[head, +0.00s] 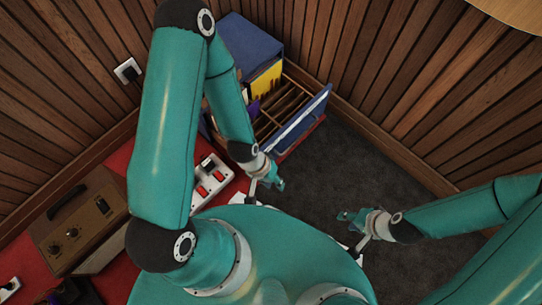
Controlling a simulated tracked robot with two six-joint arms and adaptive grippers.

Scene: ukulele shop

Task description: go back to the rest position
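My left gripper (268,183) hangs low near the middle of the head view, at the end of the teal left arm. I see nothing held in either, but how far the fingers are apart is unclear.
A brown amplifier-like case (78,228) sits on the red surface (118,160) at left. Dark floor (350,160) is clear at centre right. Slatted wood walls (400,60) close the corner.

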